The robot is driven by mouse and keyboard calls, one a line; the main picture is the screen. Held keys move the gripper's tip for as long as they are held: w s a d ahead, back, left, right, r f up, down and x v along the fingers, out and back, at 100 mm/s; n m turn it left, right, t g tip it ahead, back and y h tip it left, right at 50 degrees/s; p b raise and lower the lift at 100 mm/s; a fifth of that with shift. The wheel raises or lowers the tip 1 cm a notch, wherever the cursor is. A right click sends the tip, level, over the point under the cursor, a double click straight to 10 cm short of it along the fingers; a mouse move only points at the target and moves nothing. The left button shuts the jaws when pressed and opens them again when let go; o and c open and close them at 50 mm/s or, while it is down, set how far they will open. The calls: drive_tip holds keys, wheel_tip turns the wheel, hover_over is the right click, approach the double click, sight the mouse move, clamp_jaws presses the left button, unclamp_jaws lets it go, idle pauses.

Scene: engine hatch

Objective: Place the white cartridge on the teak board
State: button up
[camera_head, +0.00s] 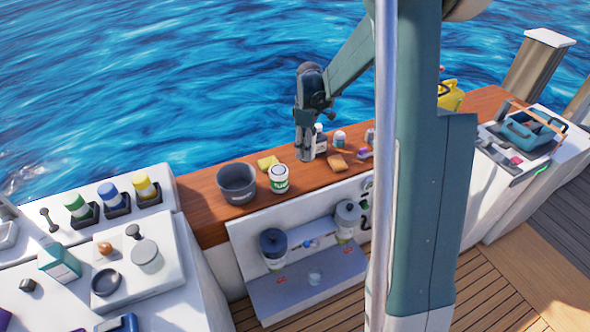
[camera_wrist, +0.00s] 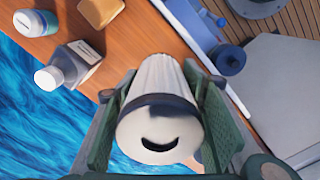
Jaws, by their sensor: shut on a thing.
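My gripper (camera_wrist: 158,125) is shut on the white cartridge (camera_wrist: 160,80), a pleated white cylinder with a dark band and a white end cap with a dark curved slot. The cartridge lies between the two green finger pads in the wrist view. In the head view my gripper (camera_head: 304,150) points down over the teak board (camera_head: 213,205), near its water-side edge. There I cannot make out the cartridge. The board also shows in the wrist view (camera_wrist: 130,45), behind the cartridge. I cannot tell whether the cartridge touches it.
A grey pot (camera_head: 237,183), green-labelled can (camera_head: 279,179) and yellow sponge (camera_head: 268,162) stand left of my gripper. A grey bottle (camera_head: 320,140), small jar (camera_head: 339,139) and tan block (camera_head: 337,162) are close on its right. An open hatch with a blue-lidded housing (camera_head: 273,248) lies in front.

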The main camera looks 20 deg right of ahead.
drive_tip(key=shift+f, duration=1.25)
drive_tip(key=shift+f+b, duration=0.55)
drive_tip(key=shift+f, duration=2.55)
drive_tip(key=shift+f, duration=0.1)
drive_tip(key=shift+f+b, duration=0.3)
drive_tip(key=shift+f, duration=1.45)
drive_tip(key=shift+f, duration=0.15)
drive_tip(key=o, duration=0.9)
drive_tip(key=shift+r, duration=0.2)
